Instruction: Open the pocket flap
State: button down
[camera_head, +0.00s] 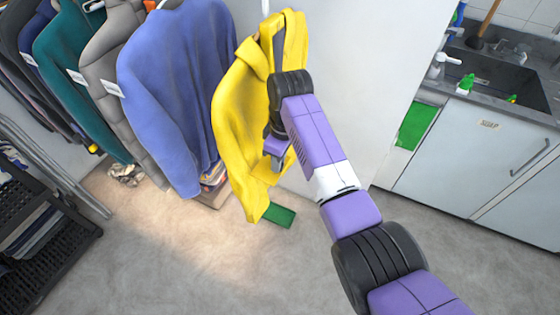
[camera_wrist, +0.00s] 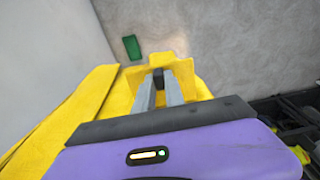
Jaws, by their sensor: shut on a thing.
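A yellow hooded jacket (camera_head: 240,120) hangs from a hook near the white wall panel, left of my arm. My gripper (camera_head: 277,163) is at the lower part of the jacket, and my arm hides part of the cloth. In the wrist view the yellow cloth (camera_wrist: 150,70) spreads in front of my gripper (camera_wrist: 158,78) and on both sides. The fingers are close together and shut on the yellow cloth, which looks like the pocket flap. The pocket opening itself is hidden.
Several garments, including a blue sweater (camera_head: 180,80), hang at the left. A green object (camera_head: 279,216) lies on the floor below the jacket; it also shows in the wrist view (camera_wrist: 132,47). A sink counter (camera_head: 480,140) stands at the right. The floor between is clear.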

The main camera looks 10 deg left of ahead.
dwell(0.5)
jog(key=c, duration=1.4)
grip_release()
jog(key=shift+s+d+r+b, duration=0.15)
jog(key=shift+r+b, duration=0.1)
jog(key=shift+r, duration=1.7)
jog(key=shift+w+d+r+b, duration=0.1)
jog(key=shift+r+b, duration=0.15)
jog(key=shift+r, duration=1.65)
